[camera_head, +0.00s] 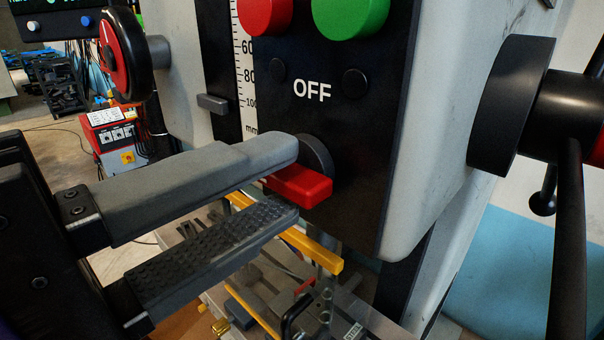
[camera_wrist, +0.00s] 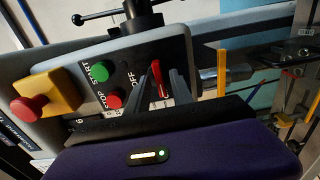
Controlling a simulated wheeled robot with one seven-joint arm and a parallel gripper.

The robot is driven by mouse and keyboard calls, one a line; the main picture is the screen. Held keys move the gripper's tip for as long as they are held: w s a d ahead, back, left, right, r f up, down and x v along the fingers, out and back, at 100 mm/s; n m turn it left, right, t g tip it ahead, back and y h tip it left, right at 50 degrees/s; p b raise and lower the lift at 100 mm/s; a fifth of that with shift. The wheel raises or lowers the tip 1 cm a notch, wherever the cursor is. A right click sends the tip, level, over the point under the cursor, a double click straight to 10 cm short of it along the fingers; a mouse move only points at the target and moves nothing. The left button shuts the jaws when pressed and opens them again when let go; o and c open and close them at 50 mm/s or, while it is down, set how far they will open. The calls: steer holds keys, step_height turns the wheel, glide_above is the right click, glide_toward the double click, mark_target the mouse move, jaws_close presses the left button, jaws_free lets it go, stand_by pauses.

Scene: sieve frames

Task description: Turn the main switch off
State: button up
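The main switch is a red lever handle (camera_head: 304,184) on a round black base (camera_head: 316,154), below the white OFF label (camera_head: 312,91) on the black panel. The handle lies roughly level across the panel. My gripper (camera_head: 283,181) is open, with one finger above the handle and one below it. A gap shows between the handle and the lower finger; contact with the upper finger cannot be told. In the wrist view, the red handle (camera_wrist: 159,80) stands between the two fingertips of my gripper (camera_wrist: 162,88), with part of it hidden behind my gripper body.
A green START button (camera_wrist: 100,72) and red STOP button (camera_wrist: 114,100) sit beside the switch. A red mushroom button (camera_wrist: 31,107) on a yellow box is farther left. A black lever hub (camera_head: 512,105) stands right of the panel. A yellow bar (camera_head: 312,249) lies below my gripper.

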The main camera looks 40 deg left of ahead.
jaws_close()
steer(key=shift+f+m+b, duration=0.1)
steer(key=shift+m+b, duration=0.2)
steer(key=m+b, duration=0.2)
steer(key=shift+f+m, duration=0.1)
steer(key=shift+m, duration=0.2)
steer(key=m+b, duration=0.7)
steer(key=m, duration=0.3)
steer(key=shift+m, duration=0.4)
steer(key=shift+m+b, duration=1.4)
steer(key=shift+m, duration=0.6)
